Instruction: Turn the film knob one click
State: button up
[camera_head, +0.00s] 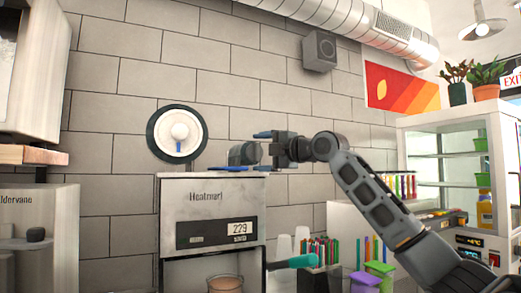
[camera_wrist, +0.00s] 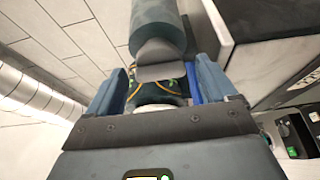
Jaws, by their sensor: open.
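The cup sealer (camera_head: 210,205) has a pale front marked Heatmart and a display reading 229. A dark grey-teal film roll (camera_head: 240,154) lies along its top; it also shows in the wrist view (camera_wrist: 158,20). At the roll's near end, a grey tab-like part that looks like the film knob (camera_wrist: 161,73) shows in the wrist view. My gripper (camera_head: 263,152) is at the roll's right end. Its blue fingers stand apart on either side of the knob. Whether either finger touches it, I cannot tell. The knob is mostly hidden in the head view.
A teal handle (camera_head: 292,262) sticks out right of the sealer. A cup (camera_head: 225,284) sits below in it. Coloured sticks (camera_head: 320,250) and purple and green containers (camera_head: 367,280) stand to the right. The tiled wall (camera_head: 235,95) is behind, with a round fixture (camera_head: 177,133).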

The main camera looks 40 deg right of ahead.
jog(key=shift+w, duration=0.25)
jog(key=c, duration=1.1)
jog(key=shift+o, duration=0.2)
jog(key=shift+f, duration=0.15)
